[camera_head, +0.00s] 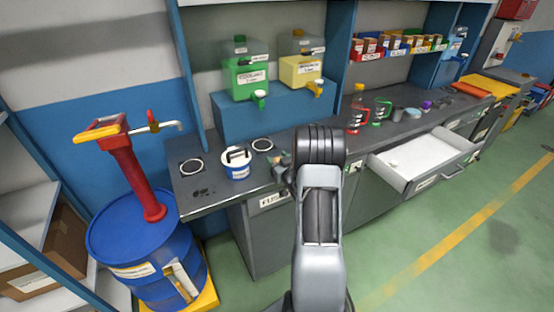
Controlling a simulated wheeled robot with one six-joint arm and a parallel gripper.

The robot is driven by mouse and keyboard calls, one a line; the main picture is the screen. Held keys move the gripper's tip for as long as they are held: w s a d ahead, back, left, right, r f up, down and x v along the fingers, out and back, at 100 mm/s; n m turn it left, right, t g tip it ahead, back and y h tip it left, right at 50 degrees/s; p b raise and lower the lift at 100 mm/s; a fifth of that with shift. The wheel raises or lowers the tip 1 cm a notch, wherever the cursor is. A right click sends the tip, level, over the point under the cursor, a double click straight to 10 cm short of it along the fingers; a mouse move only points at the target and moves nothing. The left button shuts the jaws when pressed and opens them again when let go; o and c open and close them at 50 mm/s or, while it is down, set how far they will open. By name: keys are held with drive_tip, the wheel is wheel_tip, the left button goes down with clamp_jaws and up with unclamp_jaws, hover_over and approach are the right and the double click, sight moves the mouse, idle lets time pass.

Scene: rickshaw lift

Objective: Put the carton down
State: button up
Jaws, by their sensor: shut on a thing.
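My arm (321,215) rises through the middle of the view, and its bent joint covers part of the bench front. My gripper is hidden behind it, so I cannot see its jaws or anything in them. No carton shows near the arm. A brown cardboard box (62,240) with a white label sits on the shelf at the far left, apart from my arm.
The grey workbench (212,207) carries a white-and-blue tub (237,163), a green dispenser (240,78), a yellow dispenser (300,72) and red and green jugs. An open drawer (422,160) juts out right. A blue drum (125,235) with a red pump stands left. Green floor is clear at right.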

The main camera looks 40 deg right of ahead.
drive_tip(key=shift+f+b, duration=0.2)
drive_tip(key=shift+b, duration=0.15)
drive_tip(key=o, duration=0.9)
drive_tip(key=shift+o, duration=0.2)
